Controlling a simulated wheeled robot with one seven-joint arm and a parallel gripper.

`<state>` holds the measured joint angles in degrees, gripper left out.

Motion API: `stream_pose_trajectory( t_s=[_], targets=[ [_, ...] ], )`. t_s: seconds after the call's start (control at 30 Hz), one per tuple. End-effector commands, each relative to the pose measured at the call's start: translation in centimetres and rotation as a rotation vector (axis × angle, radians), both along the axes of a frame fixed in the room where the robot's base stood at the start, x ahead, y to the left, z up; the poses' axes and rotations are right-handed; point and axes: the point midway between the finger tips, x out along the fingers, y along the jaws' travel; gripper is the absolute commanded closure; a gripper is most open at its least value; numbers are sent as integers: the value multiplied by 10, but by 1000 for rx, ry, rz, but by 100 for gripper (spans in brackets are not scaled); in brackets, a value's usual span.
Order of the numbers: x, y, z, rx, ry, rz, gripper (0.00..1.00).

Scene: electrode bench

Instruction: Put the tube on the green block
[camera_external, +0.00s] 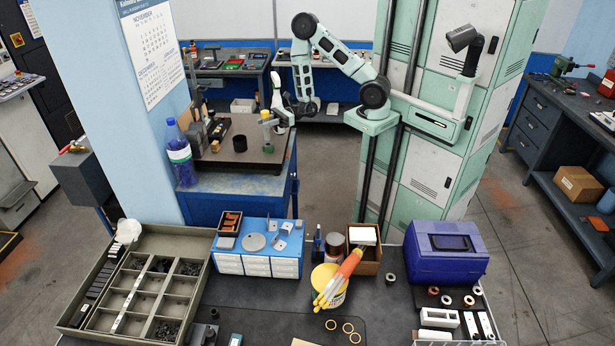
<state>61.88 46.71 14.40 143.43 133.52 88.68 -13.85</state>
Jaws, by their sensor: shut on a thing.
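My gripper (271,119) is over the right part of the small blue bench's dark top, at the end of my arm reaching in from the right. It is shut on a small upright tube (266,115) with a yellow-green upper part. Below the tube is a narrow olive and orange-brown shape on or just above the bench top; I cannot tell whether it is part of the tube or a separate thing.
The bench's dark top (225,163) also bears a black cylinder (240,143), a small tan piece (215,146) and grey equipment at the back left. A blue bottle (180,152) stands at the left edge. The front table is crowded, with a compartment tray (72,318) and purple case (445,268).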

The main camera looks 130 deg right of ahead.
Motion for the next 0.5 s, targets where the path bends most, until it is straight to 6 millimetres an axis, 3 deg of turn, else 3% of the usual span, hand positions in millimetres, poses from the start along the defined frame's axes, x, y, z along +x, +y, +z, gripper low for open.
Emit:
stream_pose_trajectory(
  t_s=[0.2,0.5],
  targets=[
    [0,0,-20,2,0,0,100],
    [0,0,-23,-1,-1,0,100]
  ],
)
